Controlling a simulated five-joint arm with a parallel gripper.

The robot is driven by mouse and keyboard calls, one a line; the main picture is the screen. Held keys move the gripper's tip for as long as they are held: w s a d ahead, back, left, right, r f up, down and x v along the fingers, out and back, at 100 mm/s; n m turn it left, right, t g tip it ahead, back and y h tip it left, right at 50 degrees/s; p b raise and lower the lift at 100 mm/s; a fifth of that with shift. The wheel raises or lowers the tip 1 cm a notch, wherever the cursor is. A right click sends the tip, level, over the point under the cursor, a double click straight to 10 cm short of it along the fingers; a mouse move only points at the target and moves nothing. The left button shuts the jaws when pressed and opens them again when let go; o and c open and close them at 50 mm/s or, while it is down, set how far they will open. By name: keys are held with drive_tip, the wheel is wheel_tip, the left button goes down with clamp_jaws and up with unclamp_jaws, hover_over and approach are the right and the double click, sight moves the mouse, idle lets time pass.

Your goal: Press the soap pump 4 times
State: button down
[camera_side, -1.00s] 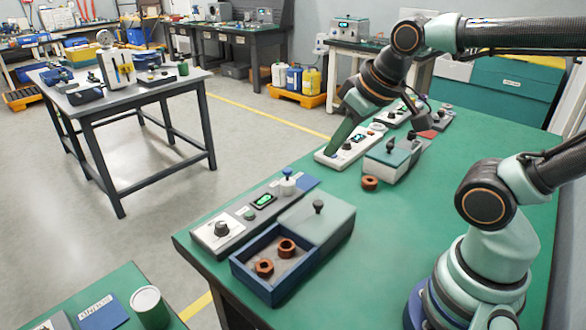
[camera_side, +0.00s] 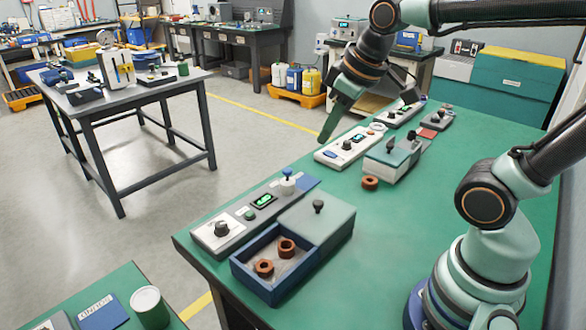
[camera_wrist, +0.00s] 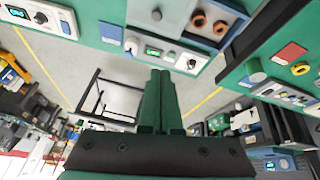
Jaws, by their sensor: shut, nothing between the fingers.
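I see nothing I can clearly identify as a soap pump. My gripper (camera_side: 325,136) is shut and empty, its green fingers raised above the far left edge of the green table (camera_side: 400,220). They are above and left of a white control unit (camera_side: 346,148) with a blue button, black knob and lit display.
A blue tray (camera_side: 268,292) with a grey sliding lid holds two copper-coloured rings. A second lidded box (camera_side: 393,160) with black knobs stands by the white unit, with a ring (camera_side: 370,183) in front. More units stand behind. The table's middle is bare.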

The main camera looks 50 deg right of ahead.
drive_tip(key=w+d+r+n+g, duration=0.1)
drive_tip(key=w+d+n+g, duration=0.15)
drive_tip(key=w+n, duration=0.6)
drive_tip(key=n+g, duration=0.2)
drive_tip(key=n, duration=0.5)
hover_over(288, 170)
drive_tip(key=shift+s+a+f, duration=0.15)
drive_tip(key=shift+a+f, duration=0.05)
drive_tip(key=shift+f, duration=0.8)
drive_tip(key=shift+s+a+f, duration=0.1)
drive_tip(key=shift+a+f, duration=0.05)
drive_tip(key=shift+f, duration=0.8)
drive_tip(key=f, duration=1.4)
drive_tip(key=shift+w+d, duration=0.25)
drive_tip(key=shift+w, duration=0.05)
drive_tip(key=shift+f, duration=1.05)
